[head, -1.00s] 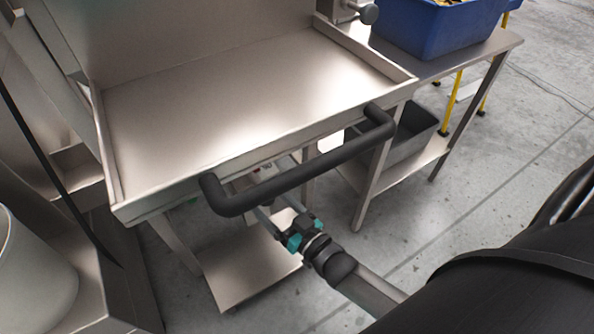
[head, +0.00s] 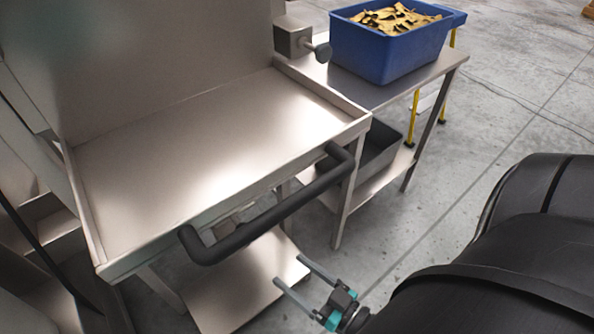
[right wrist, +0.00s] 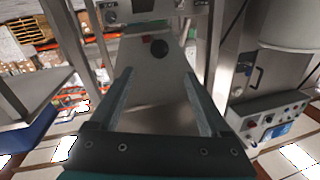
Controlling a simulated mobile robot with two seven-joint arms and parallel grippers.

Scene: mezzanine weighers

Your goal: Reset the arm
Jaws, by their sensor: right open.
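My right gripper (head: 293,273) is at the lower middle of the head view, below and in front of the black handle bar (head: 268,212) of the steel tray table (head: 210,140). Its two fingers are apart and nothing is between them. In the right wrist view the open fingers of the right gripper (right wrist: 160,95) reach forward on both sides of a grey metal panel with a dark round knob (right wrist: 158,47). My left gripper is not in view.
A blue bin (head: 390,48) with yellowish pieces stands on a steel side table (head: 345,88). Bare concrete floor (head: 440,175) lies to the right. A control box (right wrist: 268,117) with buttons shows in the right wrist view.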

